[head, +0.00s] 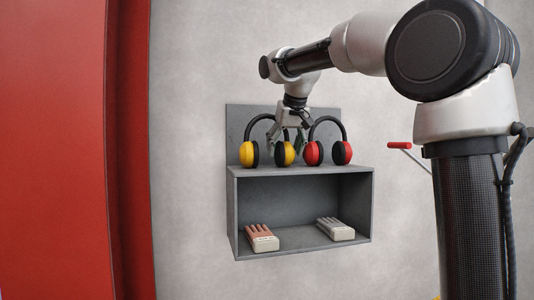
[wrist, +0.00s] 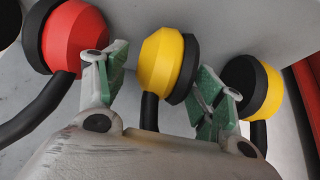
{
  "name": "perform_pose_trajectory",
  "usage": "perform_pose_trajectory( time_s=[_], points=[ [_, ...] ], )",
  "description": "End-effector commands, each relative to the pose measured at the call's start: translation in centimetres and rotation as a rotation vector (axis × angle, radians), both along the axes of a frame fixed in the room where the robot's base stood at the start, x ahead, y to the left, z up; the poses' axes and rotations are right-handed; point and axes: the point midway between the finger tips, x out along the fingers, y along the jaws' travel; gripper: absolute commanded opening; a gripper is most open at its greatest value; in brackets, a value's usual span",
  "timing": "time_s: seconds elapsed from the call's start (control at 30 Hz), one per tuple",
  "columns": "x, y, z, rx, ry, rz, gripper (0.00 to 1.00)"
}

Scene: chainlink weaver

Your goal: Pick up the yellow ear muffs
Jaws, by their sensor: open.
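The yellow ear muffs (head: 248,154) stand on top of the grey shelf unit, cups down with the black headband arching above. In the wrist view one yellow cup (wrist: 161,62) lies between the green-padded fingers of my gripper (wrist: 163,68). The other yellow cup (wrist: 268,90) is outside the fingers, to the right. In the head view my gripper (head: 285,143) is open and points down around the right-hand yellow cup. Whether the pads touch the cup I cannot tell. Part of the headband is hidden by the gripper.
Red ear muffs (head: 341,153) stand close to the right of the yellow pair, near one finger. A red panel (head: 60,150) stands at left.

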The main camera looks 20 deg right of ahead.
Motion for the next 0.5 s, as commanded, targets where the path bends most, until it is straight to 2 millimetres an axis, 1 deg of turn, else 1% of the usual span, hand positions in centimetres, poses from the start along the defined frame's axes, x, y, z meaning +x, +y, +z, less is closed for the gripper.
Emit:
perform_pose_trajectory(
  time_s=[0.2,0.23,0.37,0.4,0.47,0.5],
  points=[
    [0.09,-0.02,-0.17,0.0,0.0,0.0,0.68],
    [0.09,-0.02,-0.17,0.0,0.0,0.0,0.66],
    [0.08,-0.02,-0.15,0.0,0.0,0.0,0.42],
    [0.08,-0.02,-0.15,0.0,0.0,0.0,0.35],
    [0.08,-0.02,-0.14,0.0,0.0,0.0,0.24],
    [0.08,-0.02,-0.14,0.0,0.0,0.0,0.17]
  ],
)
